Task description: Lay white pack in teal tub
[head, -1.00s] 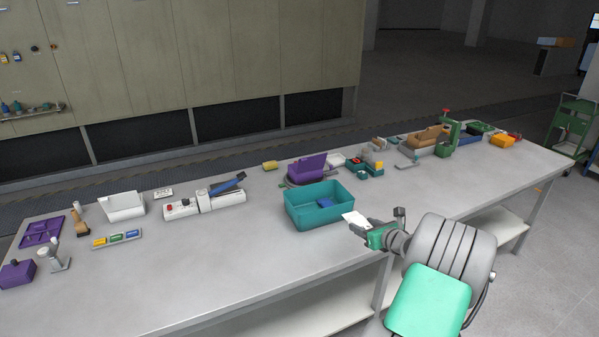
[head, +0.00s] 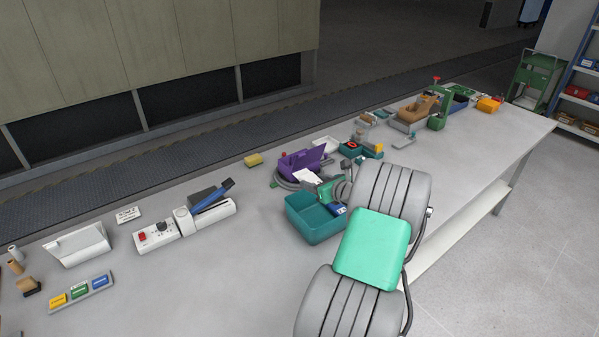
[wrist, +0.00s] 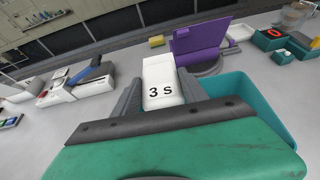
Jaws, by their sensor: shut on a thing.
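The white pack (wrist: 162,84), marked "3 S", is held between the two fingers of my gripper (wrist: 163,92) in the wrist view. In the head view the white pack (head: 308,176) shows at the tip of my gripper (head: 318,184), above the far side of the teal tub. The teal tub (head: 309,223) stands on the bench, partly hidden by my arm. A blue item (head: 338,209) lies inside it. In the wrist view the tub (wrist: 262,105) shows below and to the right of the pack.
A purple bin (head: 303,162) stands just behind the tub. A white device with a blue handle (head: 185,226) lies to the left, and a yellow block (head: 253,160) behind. Small teal trays (head: 350,152) stand to the right.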

